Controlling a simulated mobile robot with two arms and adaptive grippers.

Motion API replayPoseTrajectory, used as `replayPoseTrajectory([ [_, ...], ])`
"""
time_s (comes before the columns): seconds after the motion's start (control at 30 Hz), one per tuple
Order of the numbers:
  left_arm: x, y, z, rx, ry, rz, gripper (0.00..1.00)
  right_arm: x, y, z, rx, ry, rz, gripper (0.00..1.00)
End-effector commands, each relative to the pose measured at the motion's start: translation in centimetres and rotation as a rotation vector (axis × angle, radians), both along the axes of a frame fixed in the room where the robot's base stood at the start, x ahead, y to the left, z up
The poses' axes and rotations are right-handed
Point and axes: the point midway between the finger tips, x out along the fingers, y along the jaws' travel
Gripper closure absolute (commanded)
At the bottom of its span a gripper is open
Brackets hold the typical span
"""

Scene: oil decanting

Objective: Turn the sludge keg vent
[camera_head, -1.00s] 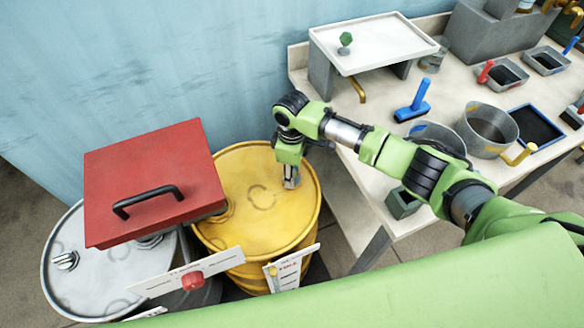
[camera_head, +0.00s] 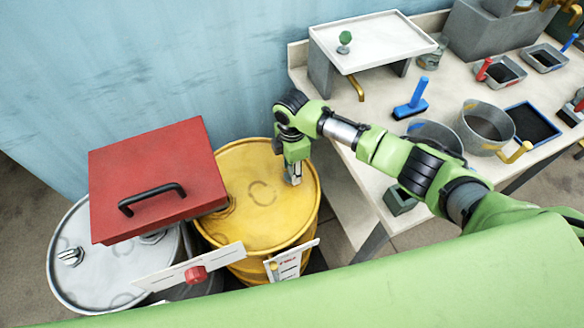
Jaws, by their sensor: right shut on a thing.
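A yellow keg (camera_head: 258,215) stands below the blue wall, its top facing up. My right gripper (camera_head: 293,179) points down at the right part of the keg's lid, close to the rim. It is shut on a small fitting there, likely the vent, which the fingers hide. A grey keg (camera_head: 100,274) stands to the left with a small silver fitting (camera_head: 70,256) on its lid. The lettering on the labels is too small to read, so I cannot tell from it which keg holds sludge. My left gripper is not in view.
A red box lid with a black handle (camera_head: 155,178) overhangs both kegs. White labels (camera_head: 190,270) stand at their front, one with a red knob (camera_head: 195,275). The bench (camera_head: 375,108) at right holds a white tray (camera_head: 372,42), pots and a blue-handled tool (camera_head: 412,104).

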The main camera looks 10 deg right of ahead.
Motion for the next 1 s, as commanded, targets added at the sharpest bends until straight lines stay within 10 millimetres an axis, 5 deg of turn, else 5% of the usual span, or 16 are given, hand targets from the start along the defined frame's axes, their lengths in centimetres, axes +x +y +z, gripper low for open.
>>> replayPoseTrajectory([
  [0.47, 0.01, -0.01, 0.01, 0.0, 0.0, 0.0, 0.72, -0.02, 0.05, -0.02, 0.001, 0.0, 0.017, 0.86],
  [0.5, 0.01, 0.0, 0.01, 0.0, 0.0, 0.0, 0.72, -0.02, 0.05, -0.02, 0.001, 0.0, 0.017, 0.62],
  [0.57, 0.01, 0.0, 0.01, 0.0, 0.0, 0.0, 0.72, -0.02, 0.05, -0.02, 0.001, 0.0, 0.017, 0.47],
  [1.0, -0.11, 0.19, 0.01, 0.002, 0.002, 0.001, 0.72, 0.06, 0.02, 0.73, 0.001, -0.001, 0.016, 0.47],
])
